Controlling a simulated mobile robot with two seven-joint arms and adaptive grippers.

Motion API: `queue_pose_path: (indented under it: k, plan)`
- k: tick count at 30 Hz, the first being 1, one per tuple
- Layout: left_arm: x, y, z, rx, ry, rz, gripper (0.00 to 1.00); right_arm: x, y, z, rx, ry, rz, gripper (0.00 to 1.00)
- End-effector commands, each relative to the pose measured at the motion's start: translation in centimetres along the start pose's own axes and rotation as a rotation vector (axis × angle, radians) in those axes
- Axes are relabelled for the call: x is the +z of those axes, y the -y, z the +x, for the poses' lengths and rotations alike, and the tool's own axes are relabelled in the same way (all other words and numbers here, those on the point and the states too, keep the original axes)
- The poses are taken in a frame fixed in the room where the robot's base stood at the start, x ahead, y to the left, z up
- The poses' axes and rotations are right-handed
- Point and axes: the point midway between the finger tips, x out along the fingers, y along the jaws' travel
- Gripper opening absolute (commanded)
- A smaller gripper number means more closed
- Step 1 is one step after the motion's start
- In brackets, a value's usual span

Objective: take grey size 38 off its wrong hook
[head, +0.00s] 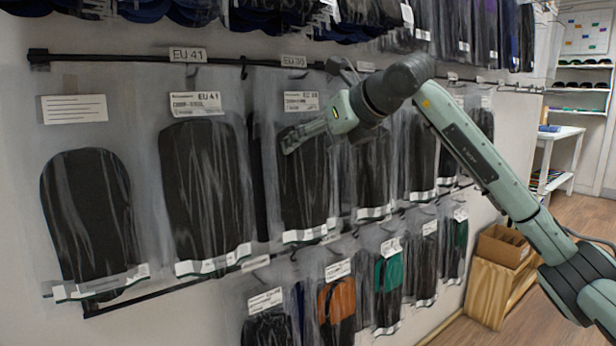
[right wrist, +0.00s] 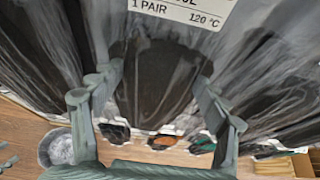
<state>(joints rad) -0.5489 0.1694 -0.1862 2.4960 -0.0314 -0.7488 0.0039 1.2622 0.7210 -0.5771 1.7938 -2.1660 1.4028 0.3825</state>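My right gripper (head: 300,134) reaches in from the right, in front of a bagged dark insole pair (head: 305,185) on the upper rail. In the right wrist view my gripper (right wrist: 156,85) has its fingers spread, with a dark insole bag (right wrist: 150,75) behind and between them. That bag's label (right wrist: 185,10) reads "1 PAIR" and "120 °C"; its size is cut off. I cannot tell whether the fingers touch the bag. I cannot make out which bag is grey size 38. My left gripper is out of view.
More dark bags hang along the upper rail (head: 140,57), including one labelled EU 41 (head: 203,165). A lower row has orange (head: 337,300) and green (head: 389,273) insoles. A cardboard box (head: 503,246) sits on a wooden stand at right. Open floor lies beyond.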

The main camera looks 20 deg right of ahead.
Motion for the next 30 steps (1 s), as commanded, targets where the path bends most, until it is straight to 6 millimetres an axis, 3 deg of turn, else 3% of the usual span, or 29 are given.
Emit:
queue_pose_path:
  k: [1,11,20,25,26,30]
  plan:
    - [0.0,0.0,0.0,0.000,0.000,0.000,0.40,0.0,0.0,0.0,0.000,0.000,0.000,0.63]
    - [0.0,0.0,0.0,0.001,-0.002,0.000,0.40,0.0,0.0,0.0,0.000,0.000,0.000,0.23]
    - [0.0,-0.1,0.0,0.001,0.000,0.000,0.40,0.3,0.0,-0.2,0.000,0.002,0.000,0.23]
    - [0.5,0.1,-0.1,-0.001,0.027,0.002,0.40,1.6,-0.1,-0.9,0.001,0.003,-0.001,0.23]
    - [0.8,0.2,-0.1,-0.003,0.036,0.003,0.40,1.2,0.0,-1.1,0.000,0.001,-0.001,0.23]
    - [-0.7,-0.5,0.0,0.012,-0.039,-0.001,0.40,-0.2,0.1,-3.3,-0.002,0.002,-0.003,0.23]
